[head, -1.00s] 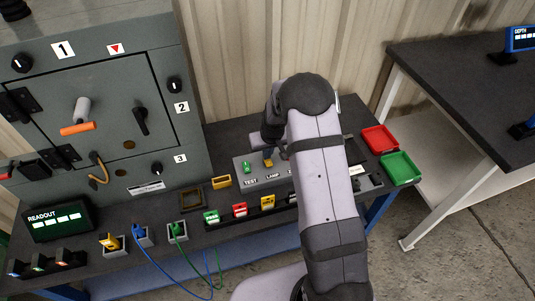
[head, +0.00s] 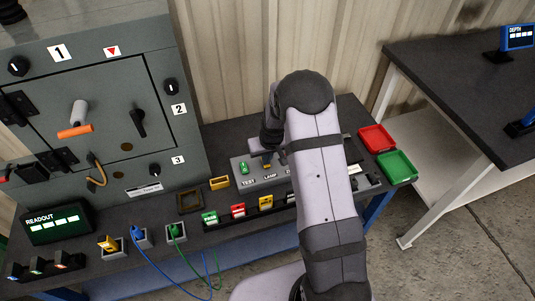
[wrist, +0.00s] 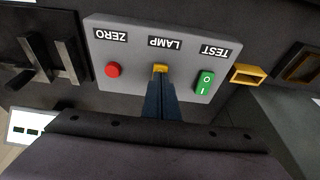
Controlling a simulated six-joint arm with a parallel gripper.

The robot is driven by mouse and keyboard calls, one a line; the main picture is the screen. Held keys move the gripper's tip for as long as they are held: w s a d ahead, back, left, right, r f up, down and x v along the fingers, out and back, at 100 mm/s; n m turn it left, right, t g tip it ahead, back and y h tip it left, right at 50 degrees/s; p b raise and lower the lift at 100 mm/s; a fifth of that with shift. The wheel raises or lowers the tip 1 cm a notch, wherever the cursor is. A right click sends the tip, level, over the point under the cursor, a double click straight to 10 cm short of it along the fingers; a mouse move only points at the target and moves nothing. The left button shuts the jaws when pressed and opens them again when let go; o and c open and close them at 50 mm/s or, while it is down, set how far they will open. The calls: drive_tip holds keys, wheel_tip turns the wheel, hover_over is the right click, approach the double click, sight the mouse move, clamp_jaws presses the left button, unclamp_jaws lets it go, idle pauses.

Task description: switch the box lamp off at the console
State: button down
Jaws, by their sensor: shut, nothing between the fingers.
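The grey console (head: 240,170) stands on the bench; its labels TEST, LAMP and ZERO appear upside down in the wrist view. The yellow lamp switch (wrist: 160,69) sits by the LAMP label, between a red button (wrist: 113,70) and a green rocker switch (wrist: 205,82). My gripper (wrist: 161,82) is shut and empty, its fingertips right at the lamp switch and covering part of it. I cannot tell whether they touch it. In the head view my arm hides much of the console. The grey enclosure box (head: 95,95) stands at the left; its lamp cannot be made out.
A yellow block-like holder (wrist: 248,75) and a dark brown frame (head: 190,200) lie beside the console. Red (head: 377,138) and green (head: 397,166) trays sit at the bench's right end. A readout display (head: 55,222) and several coloured parts line the front, with blue and green cables hanging.

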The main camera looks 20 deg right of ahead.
sight(267, 167)
drive_tip(key=shift+r+p, duration=0.5)
drive_tip(key=shift+r, duration=0.15)
drive_tip(key=p+v, duration=0.2)
drive_tip(key=v, duration=0.1)
drive_tip(key=shift+r+p, duration=0.35)
drive_tip(key=s+b+v, duration=0.2)
drive_tip(key=v, duration=0.7)
drive_tip(key=shift+f, duration=0.35)
drive_tip(key=shift+s, duration=0.1)
drive_tip(key=s+a+f+m+g, duration=0.15)
drive_tip(key=s+g, duration=0.35)
drive_tip(key=s, duration=1.3)
drive_tip(key=s+a+r+n+t+p, duration=0.1)
drive_tip(key=s+a+r+p, duration=0.2)
drive_tip(key=r, duration=0.8)
drive_tip(key=s+p, duration=0.1)
drive_tip(key=p, duration=0.1)
drive_tip(key=shift+s+a+t+p, duration=0.2)
drive_tip(key=shift+s+t+p, duration=0.15)
drive_tip(key=shift+t, duration=0.05)
